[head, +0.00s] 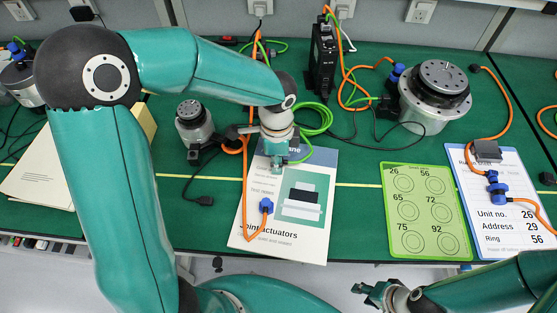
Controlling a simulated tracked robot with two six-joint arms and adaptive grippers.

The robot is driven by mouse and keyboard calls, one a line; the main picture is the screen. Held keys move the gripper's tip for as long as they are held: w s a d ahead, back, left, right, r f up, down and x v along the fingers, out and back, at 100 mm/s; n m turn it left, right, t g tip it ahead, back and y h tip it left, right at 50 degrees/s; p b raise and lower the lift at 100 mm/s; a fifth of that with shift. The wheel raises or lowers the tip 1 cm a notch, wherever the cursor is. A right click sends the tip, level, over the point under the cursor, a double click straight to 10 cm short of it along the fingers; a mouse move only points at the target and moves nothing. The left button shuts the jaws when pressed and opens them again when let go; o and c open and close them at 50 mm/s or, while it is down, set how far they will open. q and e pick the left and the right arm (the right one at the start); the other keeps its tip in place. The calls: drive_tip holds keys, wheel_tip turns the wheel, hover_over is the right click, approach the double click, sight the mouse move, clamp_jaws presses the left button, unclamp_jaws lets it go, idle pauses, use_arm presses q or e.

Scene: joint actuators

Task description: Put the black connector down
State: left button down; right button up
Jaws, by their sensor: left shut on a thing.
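My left gripper (278,158) points down over the top of the white-and-teal booklet (312,238). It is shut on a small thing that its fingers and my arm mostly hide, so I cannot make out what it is. A black connector (205,200) on a thin black cable lies on the green mat, left of the booklet and apart from the gripper's fingers. My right gripper (368,294) is low at the right, in front of the table edge. Its fingertips look apart, with nothing visible between them.
A small actuator (193,125) stands left of my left gripper, a large one (435,92) at the right. A black box (323,58) stands at the back. Orange, green and black cables cross the mat. A green card (425,212) and a blue-edged sheet (504,222) lie at the right.

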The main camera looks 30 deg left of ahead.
use_arm(q)
drive_tip(key=c, duration=1.5)
unclamp_jaws()
drive_tip(key=shift+f, duration=0.1)
drive_tip(key=shift+c, duration=0.2)
drive_tip(key=o, duration=0.4)
drive_tip(key=shift+o, duration=0.2)
drive_tip(key=shift+r, duration=0.2)
wheel_tip(320, 180, up, 11)
drive_tip(key=shift+f+p, duration=0.15)
drive_tip(key=shift+p, duration=0.7)
drive_tip(key=shift+r, duration=0.6)
